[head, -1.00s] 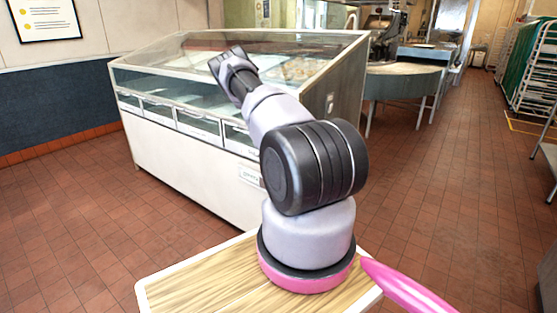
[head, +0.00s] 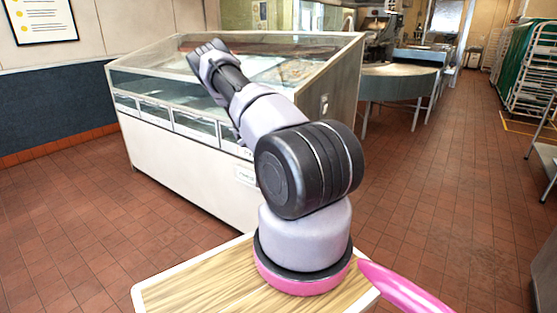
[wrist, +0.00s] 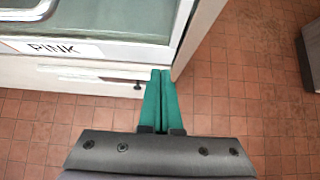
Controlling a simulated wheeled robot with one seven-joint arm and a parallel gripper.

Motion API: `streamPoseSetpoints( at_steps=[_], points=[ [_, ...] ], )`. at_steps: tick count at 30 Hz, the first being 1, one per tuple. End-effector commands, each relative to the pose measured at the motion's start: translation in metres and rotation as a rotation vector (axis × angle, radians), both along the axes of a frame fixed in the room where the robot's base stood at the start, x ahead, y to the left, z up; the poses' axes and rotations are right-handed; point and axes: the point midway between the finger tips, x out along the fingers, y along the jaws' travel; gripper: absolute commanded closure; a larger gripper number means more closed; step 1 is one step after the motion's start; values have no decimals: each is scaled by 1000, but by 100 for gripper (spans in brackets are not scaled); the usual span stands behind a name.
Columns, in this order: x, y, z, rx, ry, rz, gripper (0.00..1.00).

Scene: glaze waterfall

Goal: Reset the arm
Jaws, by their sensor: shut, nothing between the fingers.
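My arm stands on a wooden-topped surface (head: 200,283) in the head view and reaches up and to the left, in front of the display case (head: 180,170). Its far end shows at the upper left of the arm, but the fingers cannot be made out there. In the wrist view my gripper (wrist: 160,73) has its two green fingers together with nothing between them. The fingertips appear over the front of a white cabinet (wrist: 90,75), near its right corner. A label reading "PINK" (wrist: 55,48) is on the cabinet's upper edge.
The glass-topped case fills the space ahead and to the left. A grey round-ended table (head: 405,84) stands behind it at the right.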

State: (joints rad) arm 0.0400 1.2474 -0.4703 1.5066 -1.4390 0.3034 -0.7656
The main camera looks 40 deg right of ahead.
Motion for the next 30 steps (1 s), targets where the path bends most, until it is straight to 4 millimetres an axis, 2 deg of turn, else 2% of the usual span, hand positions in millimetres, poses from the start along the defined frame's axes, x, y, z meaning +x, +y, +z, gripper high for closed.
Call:
streamPoseSetpoints(
  at_steps=[1,3,9,20,23,25,30],
  points=[
    [-2,11,8,2,2,3,100],
    [-6,21,19,3,1,1,100],
    [-13,41,39,4,2,1,100],
    [-16,49,49,7,-7,-8,100],
    [-15,53,69,30,-62,-62,100],
    [-15,60,95,63,-134,-134,100],
    [-27,86,177,190,-365,-385,100]
  ],
)
